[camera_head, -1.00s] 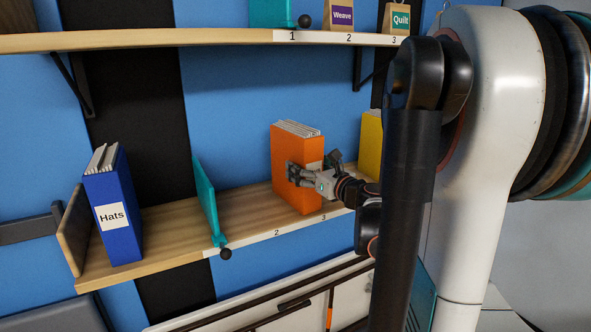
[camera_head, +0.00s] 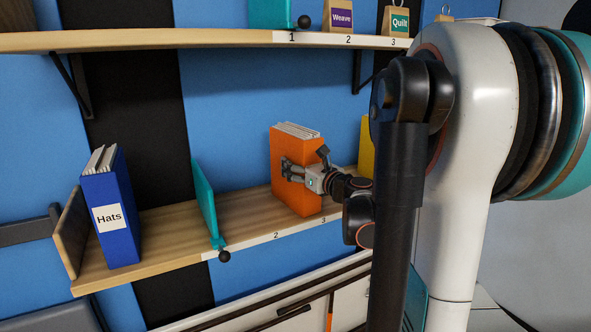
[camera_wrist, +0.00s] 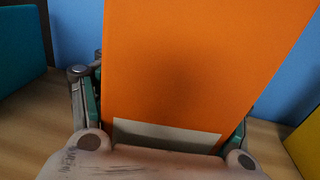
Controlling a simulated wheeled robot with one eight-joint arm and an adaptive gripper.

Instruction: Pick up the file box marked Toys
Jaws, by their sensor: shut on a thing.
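An orange file box (camera_head: 297,155) with papers showing at its top stands upright on the lower shelf (camera_head: 245,212). My gripper (camera_head: 305,165) is at its front face, with its fingers on either side. In the wrist view my gripper (camera_wrist: 163,115) is shut on the orange file box (camera_wrist: 200,60), which fills the space between the fingers. A pale label (camera_wrist: 165,135) shows low on its face, but I cannot read any word on it. The box appears to rest on the shelf.
A blue file box marked Hats (camera_head: 110,210) stands at the left. A teal divider (camera_head: 205,200) is between it and the orange box. A yellow box (camera_head: 366,145) is close on the right, partly behind my arm. The upper shelf (camera_head: 180,38) runs overhead.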

